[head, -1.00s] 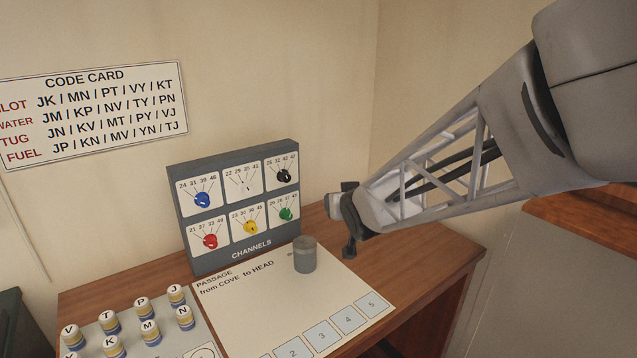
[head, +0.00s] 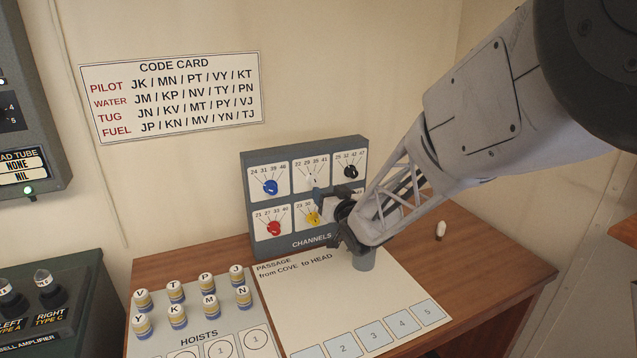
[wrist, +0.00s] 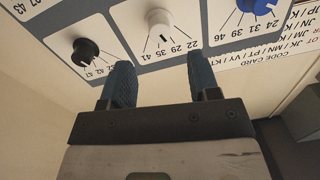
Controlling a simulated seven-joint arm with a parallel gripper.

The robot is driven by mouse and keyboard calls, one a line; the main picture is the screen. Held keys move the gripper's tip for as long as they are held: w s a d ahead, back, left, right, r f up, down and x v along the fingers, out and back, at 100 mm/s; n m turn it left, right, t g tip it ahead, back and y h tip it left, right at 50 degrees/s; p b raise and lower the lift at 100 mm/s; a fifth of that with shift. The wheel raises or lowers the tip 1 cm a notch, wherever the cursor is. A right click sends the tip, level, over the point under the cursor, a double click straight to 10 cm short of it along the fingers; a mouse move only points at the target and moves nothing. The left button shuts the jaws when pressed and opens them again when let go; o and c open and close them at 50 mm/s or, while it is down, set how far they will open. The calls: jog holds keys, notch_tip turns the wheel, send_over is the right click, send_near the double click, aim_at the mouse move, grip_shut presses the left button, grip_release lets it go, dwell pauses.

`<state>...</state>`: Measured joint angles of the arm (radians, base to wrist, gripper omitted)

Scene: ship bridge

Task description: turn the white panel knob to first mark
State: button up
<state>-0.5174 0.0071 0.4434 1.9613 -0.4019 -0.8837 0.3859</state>
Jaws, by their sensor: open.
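The white panel knob (head: 315,179) is in the top middle tile of the grey channels panel (head: 303,151), below the numbers 22, 29, 35 and 41. In the wrist view, which is upside down, the white knob (wrist: 159,20) stands clear with a small dark mark facing the numbers; which line it points along is hard to tell. My gripper (wrist: 160,72) is open and empty. Its two blue fingers are near the panel, just short of the knob and apart from it. In the head view, my gripper (head: 330,194) covers part of the lower tiles.
A black knob (wrist: 84,51) and a blue knob (wrist: 258,5) flank the white one. Red (head: 274,228) and yellow (head: 313,218) knobs sit below. Several lettered hoist pieces (head: 178,315) stand at left.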

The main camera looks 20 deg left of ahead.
aim_at(316, 182)
jog(key=shift+w, duration=0.1)
jog(key=shift+x, duration=3.8)
jog(key=c, duration=0.8)
